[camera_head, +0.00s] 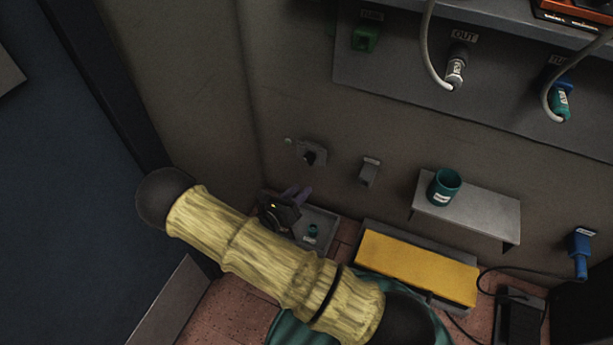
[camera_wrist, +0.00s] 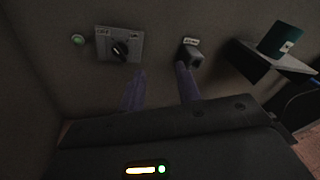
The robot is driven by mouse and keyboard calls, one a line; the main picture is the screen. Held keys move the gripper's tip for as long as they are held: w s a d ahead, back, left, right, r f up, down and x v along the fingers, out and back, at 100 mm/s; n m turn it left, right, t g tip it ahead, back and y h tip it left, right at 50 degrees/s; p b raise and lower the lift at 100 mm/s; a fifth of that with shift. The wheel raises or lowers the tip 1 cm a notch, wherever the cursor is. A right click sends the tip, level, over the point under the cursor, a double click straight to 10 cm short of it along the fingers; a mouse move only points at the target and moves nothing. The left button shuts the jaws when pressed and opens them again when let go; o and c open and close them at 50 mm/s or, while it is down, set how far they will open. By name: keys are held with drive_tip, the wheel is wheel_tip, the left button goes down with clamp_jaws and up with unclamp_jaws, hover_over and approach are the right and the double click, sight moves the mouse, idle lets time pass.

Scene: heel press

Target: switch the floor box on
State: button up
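A grey plate with a black rotary knob (camera_wrist: 120,48) is on the wall in the wrist view, with lettering at its upper left that seems to read OFF. A small round green light or button (camera_wrist: 78,40) is left of it. The same switch shows small in the head view (camera_head: 313,155). A low box with a yellow top (camera_head: 418,266) is on the floor by the wall. A black box (camera_head: 521,318) with a cable is right of it. My gripper (camera_wrist: 158,73) has its two purple fingers apart and nothing between them, below the knob.
A labelled grey wall block (camera_wrist: 191,55) is right of the knob. A shelf (camera_head: 480,215) holds a teal cup (camera_head: 444,186). A panel with plugs (camera_head: 400,85) is above.

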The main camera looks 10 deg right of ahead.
sight(309, 159)
drive_tip(key=w+a+f+n+t+y+b, duration=0.1)
drive_tip(key=a+f+n+t+y+b, duration=0.1)
drive_tip(key=f, duration=0.4)
drive_tip(key=a+n+t, duration=0.1)
drive_tip(key=a+n, duration=0.1)
drive_tip(key=shift+w+a+f+n+t, duration=0.15)
drive_tip(key=shift+w+f+n+t, duration=0.1)
drive_tip(key=shift+f+n+t, duration=0.05)
drive_tip(key=b+x, duration=0.8)
drive_tip(key=x, duration=0.9)
drive_tip(key=shift+w+f, duration=0.2)
drive_tip(key=shift+w, duration=0.05)
drive_tip(key=shift+c, duration=0.4)
clamp_jaws()
